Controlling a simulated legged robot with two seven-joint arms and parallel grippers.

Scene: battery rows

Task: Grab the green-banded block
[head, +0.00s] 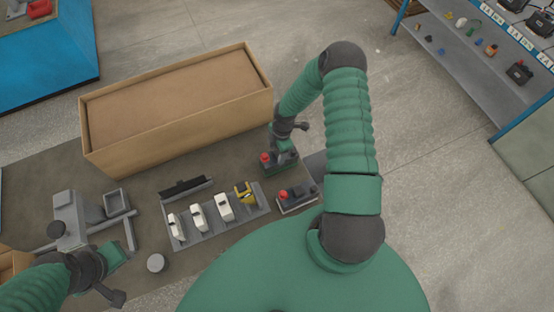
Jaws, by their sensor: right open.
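A dark block with a green band around its lower part and a red cap (280,167) stands on the table near its right edge, beside the cardboard box's corner. My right gripper (288,128) is open, at the far side of this block in the picture; I cannot tell whether it touches it. A similar block with a pale lower band and a red cap (297,198) stands just nearer. My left gripper (112,278) is at the lower left, away from both blocks; its jaws do not show clearly.
A large cardboard box (168,134) fills the table's back. A grey tray (215,236) holds white pieces and a yellow one (245,193). A shelf (470,72) stands at right.

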